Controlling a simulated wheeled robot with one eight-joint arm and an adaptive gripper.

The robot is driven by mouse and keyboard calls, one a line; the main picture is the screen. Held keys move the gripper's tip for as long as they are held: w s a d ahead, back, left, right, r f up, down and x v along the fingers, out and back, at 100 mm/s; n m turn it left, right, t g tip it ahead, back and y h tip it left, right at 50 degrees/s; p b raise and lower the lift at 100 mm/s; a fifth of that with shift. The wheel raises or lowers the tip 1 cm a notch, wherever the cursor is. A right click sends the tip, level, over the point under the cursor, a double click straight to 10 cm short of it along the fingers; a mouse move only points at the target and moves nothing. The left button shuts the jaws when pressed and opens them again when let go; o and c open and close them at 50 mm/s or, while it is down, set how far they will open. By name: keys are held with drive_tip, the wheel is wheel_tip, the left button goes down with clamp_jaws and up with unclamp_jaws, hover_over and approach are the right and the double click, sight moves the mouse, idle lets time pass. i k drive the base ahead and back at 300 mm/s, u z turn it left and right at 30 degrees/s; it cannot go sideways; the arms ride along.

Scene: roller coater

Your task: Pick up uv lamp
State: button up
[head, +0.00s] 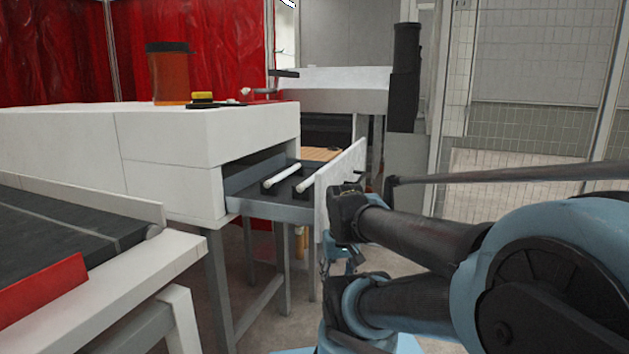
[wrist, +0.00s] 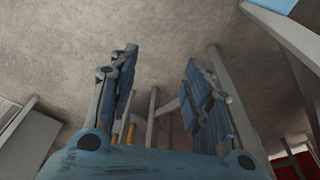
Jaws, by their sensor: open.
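Two white tubes that look like UV lamps lie in the open grey drawer (head: 265,207) of the white machine. One white tube (head: 281,174) is on the left and the other white tube (head: 311,177) is on the right, each with black end holders. My gripper (wrist: 158,68) is open and empty in the wrist view, with bare floor and grey legs beyond its fingers. In the head view it is mostly hidden by my arm, low and to the right of the drawer. No lamp shows in the wrist view.
The drawer's white front panel (head: 341,190) stands between the tubes and my arm. A dark conveyor (head: 60,232) with a red plate is at the left. An orange jar (head: 170,75) stands on the white machine (head: 160,150). Grey legs (head: 265,300) stand below the drawer.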

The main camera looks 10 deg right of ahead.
sight(301, 186)
drive_tip(key=z, duration=0.35)
drive_tip(key=k, duration=0.9)
drive_tip(key=z, duration=0.5)
